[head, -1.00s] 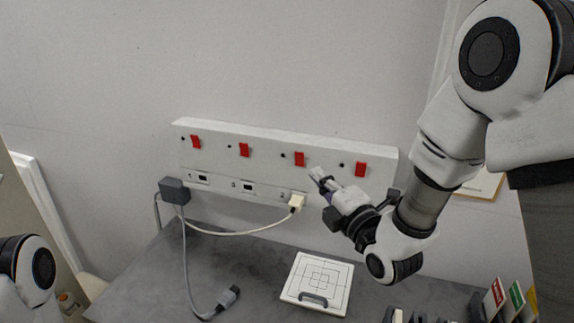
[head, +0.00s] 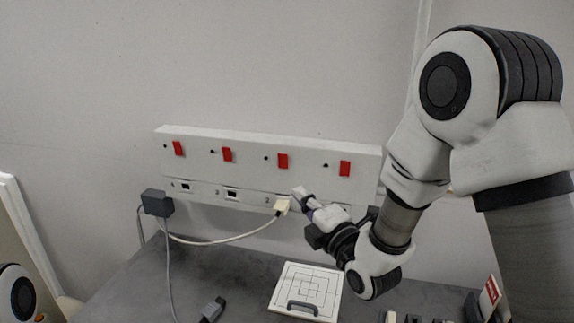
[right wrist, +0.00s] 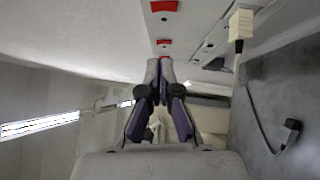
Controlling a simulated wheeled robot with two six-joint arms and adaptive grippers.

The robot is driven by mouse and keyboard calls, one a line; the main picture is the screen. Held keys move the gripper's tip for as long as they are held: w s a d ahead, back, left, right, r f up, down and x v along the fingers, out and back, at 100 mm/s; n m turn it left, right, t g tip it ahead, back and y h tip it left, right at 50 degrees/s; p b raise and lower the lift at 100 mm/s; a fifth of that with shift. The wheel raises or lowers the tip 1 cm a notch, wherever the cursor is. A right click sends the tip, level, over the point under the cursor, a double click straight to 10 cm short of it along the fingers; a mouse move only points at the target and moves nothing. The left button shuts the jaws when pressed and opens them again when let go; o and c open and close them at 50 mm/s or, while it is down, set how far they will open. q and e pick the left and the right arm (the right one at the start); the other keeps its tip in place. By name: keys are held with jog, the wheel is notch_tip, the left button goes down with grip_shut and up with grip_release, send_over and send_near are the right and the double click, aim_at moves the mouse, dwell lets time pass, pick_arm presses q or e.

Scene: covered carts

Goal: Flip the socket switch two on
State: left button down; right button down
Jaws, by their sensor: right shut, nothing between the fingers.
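A white socket panel (head: 258,172) on the wall carries a row of red rocker switches. The third from the left, the red switch (head: 283,161), stands above the socket with the cream plug (head: 282,205), whose small label looks like a 2. My right gripper (head: 298,191) is shut and empty, just below and right of that switch, close to the panel and apart from the switch. My left gripper is out of view.
A dark grey adapter (head: 156,202) is plugged in at the left, with cables hanging down. A white square tile with a handle (head: 308,288) and a grey connector (head: 212,309) lie on the grey table (head: 120,285). Cards stand at lower right.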

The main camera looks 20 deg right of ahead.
jog(key=p, duration=0.3)
send_near(279, 158)
jog(key=w+a, duration=0.2)
jog(key=a, duration=0.1)
jog(key=w+p, duration=0.1)
jog(key=w+d, duration=0.1)
jog(key=w+p, duration=0.1)
jog(key=shift+w+d+r+p, duration=0.2)
jog(key=shift+w+r+p, duration=0.1)
jog(key=shift+r, duration=0.05)
jog(key=shift+w+d+f, duration=0.15)
jog(key=shift+w+d, duration=0.15)
jog(key=shift+d, duration=0.05)
jog(key=shift+s+a, duration=0.1)
jog(key=shift+a, duration=0.05)
